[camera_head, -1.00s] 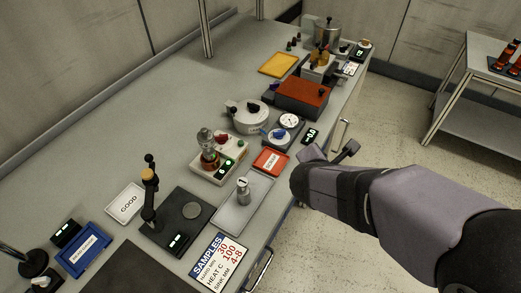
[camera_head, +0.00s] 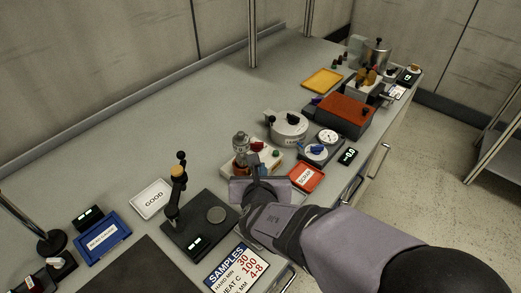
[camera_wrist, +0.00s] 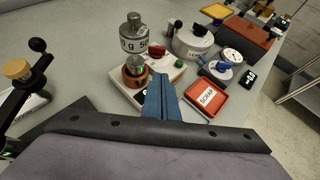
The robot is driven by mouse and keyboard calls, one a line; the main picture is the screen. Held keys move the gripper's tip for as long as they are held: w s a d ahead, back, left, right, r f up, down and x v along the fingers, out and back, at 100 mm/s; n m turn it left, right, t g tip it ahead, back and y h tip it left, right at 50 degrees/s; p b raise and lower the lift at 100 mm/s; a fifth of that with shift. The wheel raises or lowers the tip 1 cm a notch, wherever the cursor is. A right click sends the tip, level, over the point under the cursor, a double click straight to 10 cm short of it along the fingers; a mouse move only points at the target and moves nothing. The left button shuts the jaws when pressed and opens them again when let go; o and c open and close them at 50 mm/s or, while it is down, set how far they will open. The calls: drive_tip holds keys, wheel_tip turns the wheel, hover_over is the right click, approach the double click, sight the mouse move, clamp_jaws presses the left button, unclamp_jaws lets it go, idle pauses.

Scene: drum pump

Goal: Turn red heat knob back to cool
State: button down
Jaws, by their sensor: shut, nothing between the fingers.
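The red knob (camera_head: 257,145) sits on top of the white heater box (camera_wrist: 178,72); it also shows in the wrist view (camera_wrist: 157,50). On the box stands a copper-coloured pot (camera_wrist: 135,77) with a metal weight (camera_wrist: 132,35) above it. My gripper (camera_wrist: 161,78) is shut and empty, its blue fingers together. In the wrist view its tips point at the front of the heater box, short of the knob. In the head view my gripper (camera_head: 254,160) covers part of the box front. I cannot tell whether the fingers touch the box.
A red SCRAP tray (camera_head: 306,178) lies just right of my gripper. A grey pot (camera_head: 289,125) and a device with a blue knob (camera_head: 315,150) stand beyond it. A black stand (camera_head: 176,190) is at left. The back left of the bench is clear.

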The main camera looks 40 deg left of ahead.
drive_tip(key=p, duration=0.2)
approach(261, 147)
drive_tip(key=f, duration=0.2)
drive_tip(key=shift+w+a+f, duration=0.3)
drive_tip(key=shift+w+a, duration=0.05)
drive_tip(key=shift+w+a+f+p, duration=0.1)
drive_tip(key=shift+w+a+p, duration=0.75)
drive_tip(key=shift+w+a, duration=0.6)
drive_tip(key=shift+w+f+b, duration=0.15)
drive_tip(key=shift+w+b, duration=0.05)
drive_tip(key=shift+b, duration=0.95)
drive_tip(key=shift+d+n+b, duration=0.1)
drive_tip(key=shift+n+b, duration=0.2)
drive_tip(key=shift+b, duration=0.1)
